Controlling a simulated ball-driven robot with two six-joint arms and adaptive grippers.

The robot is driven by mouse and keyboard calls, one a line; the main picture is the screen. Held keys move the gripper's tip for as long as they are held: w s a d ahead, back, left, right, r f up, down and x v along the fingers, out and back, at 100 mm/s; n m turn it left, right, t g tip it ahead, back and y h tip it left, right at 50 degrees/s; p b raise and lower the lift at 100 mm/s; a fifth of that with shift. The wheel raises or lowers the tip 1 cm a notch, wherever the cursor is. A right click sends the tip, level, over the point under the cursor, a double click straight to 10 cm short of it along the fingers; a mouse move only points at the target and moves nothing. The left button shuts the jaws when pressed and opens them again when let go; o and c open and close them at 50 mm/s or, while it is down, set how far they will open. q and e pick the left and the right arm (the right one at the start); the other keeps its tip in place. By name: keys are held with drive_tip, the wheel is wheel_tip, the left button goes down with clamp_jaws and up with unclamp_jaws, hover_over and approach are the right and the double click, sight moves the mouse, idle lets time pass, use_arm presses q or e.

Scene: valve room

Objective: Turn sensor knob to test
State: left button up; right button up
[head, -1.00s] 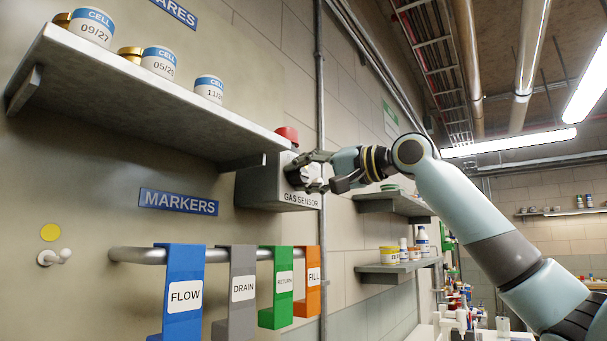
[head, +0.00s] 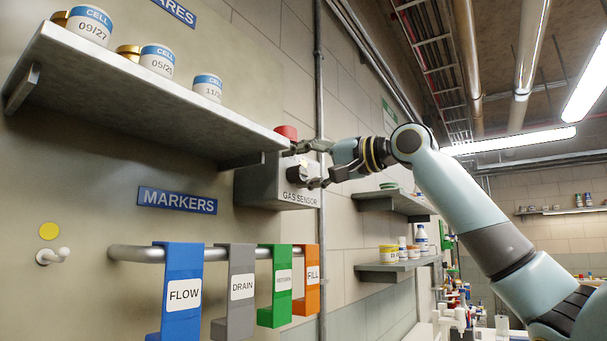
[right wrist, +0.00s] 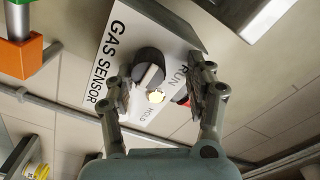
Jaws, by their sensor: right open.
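The gas sensor (head: 270,183) is a grey box on the wall, lettered GAS SENSOR. Its dark round knob (head: 297,174) is on the front face. In the right wrist view the knob (right wrist: 148,66) has a pale bar, with RUN and HOLD lettered nearby; I cannot see a TEST mark. A pale round spot (right wrist: 156,97) shows beside HOLD. My right gripper (head: 309,165) is open in front of the box. In the right wrist view its fingers (right wrist: 160,88) stand apart on either side of the knob, and it looks empty. My left gripper is out of view.
A shelf (head: 150,100) with several CELL jars juts out above and left of the box. A red piece (head: 287,132) sits on top of the box. Below, a rail (head: 140,254) carries several hanging coloured markers. Small shelves (head: 395,202) are at the right.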

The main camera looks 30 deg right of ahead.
wheel_tip(320, 180, up, 8)
drive_tip(key=shift+a+f, duration=0.1)
drive_tip(key=shift+a, duration=0.05)
drive_tip(key=shift+r, duration=0.35)
drive_tip(key=shift+d, duration=0.2)
drive_tip(key=shift+a, duration=0.1)
